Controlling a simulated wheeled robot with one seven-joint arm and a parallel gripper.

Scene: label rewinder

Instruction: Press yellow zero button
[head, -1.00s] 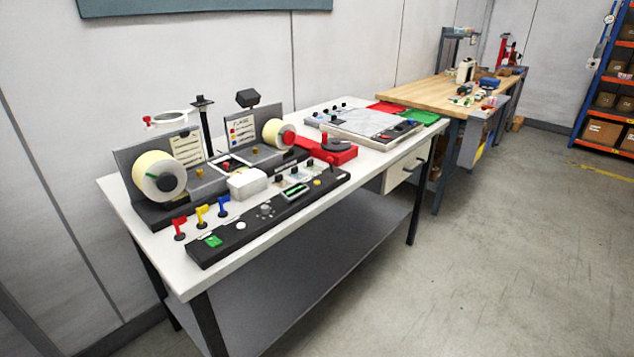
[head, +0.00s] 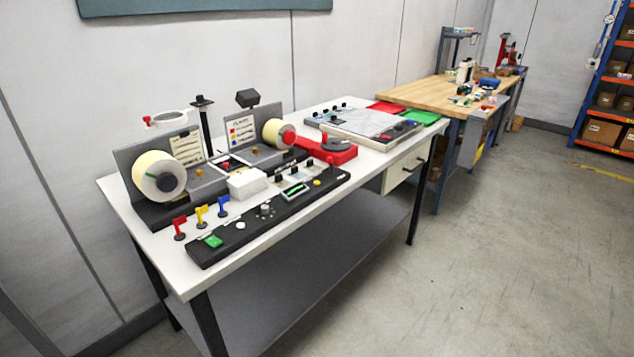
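A small yellow button (head: 317,183) sits near the right end of the black control panel (head: 225,250), along the front of the white table. Left of the button on the panel is a display with a green screen (head: 295,191). Farther left are a grey knob (head: 266,209), a white round button (head: 240,225) and a green switch (head: 213,241). My gripper does not show in the head view.
Behind the panel stands the rewinder with two label rolls (head: 158,176). Red, yellow and blue flags (head: 201,215) stand at the table's left front. A white block (head: 247,183) sits behind the panel. The floor (head: 480,260) in front is clear.

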